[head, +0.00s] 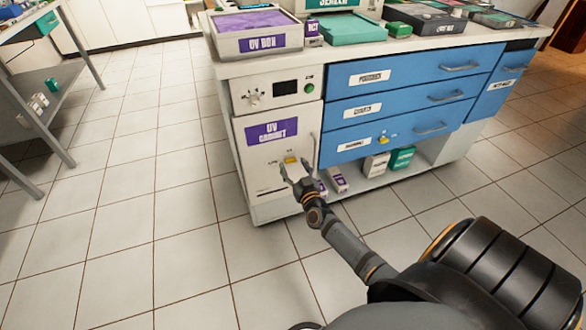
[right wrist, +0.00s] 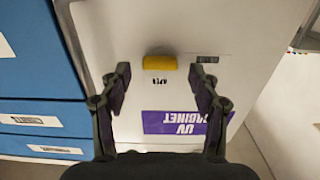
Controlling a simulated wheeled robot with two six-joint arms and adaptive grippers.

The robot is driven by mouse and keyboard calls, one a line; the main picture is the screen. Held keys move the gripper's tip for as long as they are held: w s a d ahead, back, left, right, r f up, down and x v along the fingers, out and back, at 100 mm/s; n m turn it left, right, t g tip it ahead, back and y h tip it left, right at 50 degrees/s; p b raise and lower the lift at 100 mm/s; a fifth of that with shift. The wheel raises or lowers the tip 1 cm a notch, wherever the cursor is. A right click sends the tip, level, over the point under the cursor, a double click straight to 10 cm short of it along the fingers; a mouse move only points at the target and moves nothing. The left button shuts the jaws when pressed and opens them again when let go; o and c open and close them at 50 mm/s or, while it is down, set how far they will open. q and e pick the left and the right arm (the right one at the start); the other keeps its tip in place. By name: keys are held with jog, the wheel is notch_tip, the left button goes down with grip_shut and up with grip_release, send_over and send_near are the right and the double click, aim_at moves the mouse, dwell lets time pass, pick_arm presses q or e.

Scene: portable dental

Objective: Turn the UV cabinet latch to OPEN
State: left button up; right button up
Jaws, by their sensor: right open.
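The UV cabinet (head: 262,160) is a white door with a purple label, left of the blue drawers. Its latch (head: 291,160) is a small yellow bar below the label. In the right wrist view, which shows the door upside down, the yellow latch (right wrist: 160,63) lies level across the picture, with small lettering beside it. My right gripper (head: 296,167) is open in front of the latch. In the right wrist view the open fingers (right wrist: 159,76) stand on either side of the latch, with clear gaps. I cannot tell how far the tips are from the door. My left gripper is not in view.
A vertical door handle (head: 314,150) is at the cabinet's right edge. Blue drawers (head: 400,100) are to the right; the lowest carries another yellow piece (head: 382,139). Boxes (head: 402,157) stand on the shelf below. The tiled floor (head: 150,220) left of the cabinet is clear.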

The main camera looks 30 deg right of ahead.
jog(key=shift+w+d, duration=0.1)
jog(key=shift+w, duration=0.4)
jog(key=c, duration=1.2)
jog(key=shift+o, duration=0.2)
